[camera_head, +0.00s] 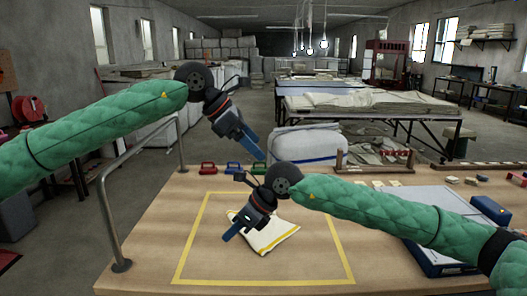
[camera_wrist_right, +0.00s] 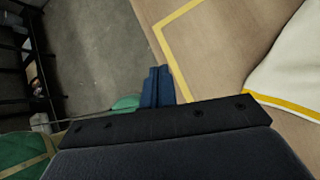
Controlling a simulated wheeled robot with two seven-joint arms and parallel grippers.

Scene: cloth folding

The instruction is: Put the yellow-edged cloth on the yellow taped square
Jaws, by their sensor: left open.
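My left gripper (camera_head: 252,143) is open and raised, beyond the square's far side.
Red, blue and green clamp-like items (camera_head: 233,168) stand at the table's back edge. A white board with a blue edge (camera_head: 440,225) and a blue box (camera_head: 489,210) are at the right. A metal rail (camera_head: 108,205) rises at the left edge. The square's left part is bare.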

